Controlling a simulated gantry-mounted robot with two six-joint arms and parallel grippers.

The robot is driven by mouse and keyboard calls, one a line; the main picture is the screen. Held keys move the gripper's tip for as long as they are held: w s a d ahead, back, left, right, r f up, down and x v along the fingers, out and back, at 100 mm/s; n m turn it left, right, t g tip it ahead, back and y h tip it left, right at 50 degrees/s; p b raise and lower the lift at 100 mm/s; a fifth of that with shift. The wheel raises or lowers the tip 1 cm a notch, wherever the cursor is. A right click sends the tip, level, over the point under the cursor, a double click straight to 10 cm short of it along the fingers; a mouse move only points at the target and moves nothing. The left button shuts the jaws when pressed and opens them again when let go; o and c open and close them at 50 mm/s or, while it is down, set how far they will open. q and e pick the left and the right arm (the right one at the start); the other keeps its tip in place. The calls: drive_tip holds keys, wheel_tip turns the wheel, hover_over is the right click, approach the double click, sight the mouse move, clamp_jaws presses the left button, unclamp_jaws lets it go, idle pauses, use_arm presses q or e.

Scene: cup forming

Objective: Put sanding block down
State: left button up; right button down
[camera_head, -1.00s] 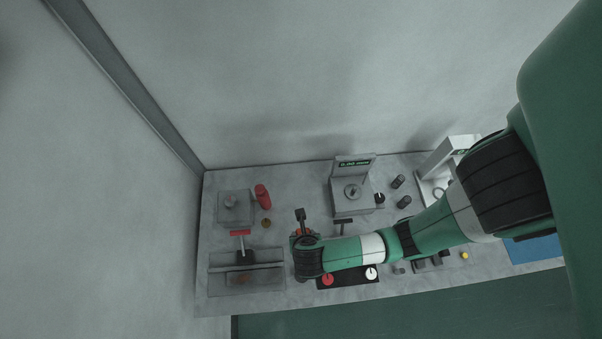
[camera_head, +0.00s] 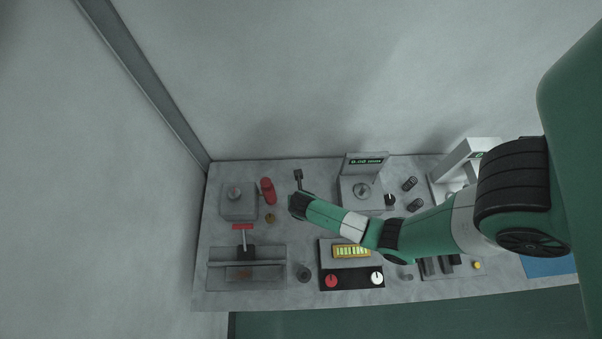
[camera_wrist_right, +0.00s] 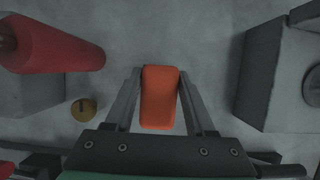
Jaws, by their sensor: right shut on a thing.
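The sanding block, an orange block with rounded edges (camera_wrist_right: 159,96), sits between the two fingers of my right gripper (camera_wrist_right: 160,78) in the right wrist view. The fingers press on its sides. Grey bench surface shows around it; I cannot tell whether it touches the bench or hangs just above. In the head view my right wrist (camera_head: 300,206) is over the back middle of the bench, between the red cylinder and the device with the green readout. The block is hidden under the wrist there. My left gripper is not in view.
The red cylinder (camera_head: 268,191) and a brass disc (camera_head: 270,218) are left of my gripper. The readout device (camera_head: 361,190) stands to the right.

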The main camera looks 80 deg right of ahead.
wheel_tip(320, 180, down, 3)
drive_tip(key=shift+d+f+b, duration=0.15)
drive_tip(key=shift+f+b, duration=0.05)
drive_tip(key=shift+b, duration=0.45)
drive_tip(key=c, duration=0.7)
unclamp_jaws()
drive_tip(key=shift+f, duration=0.1)
drive_tip(key=o, duration=0.5)
drive_tip(key=shift+c, duration=0.2)
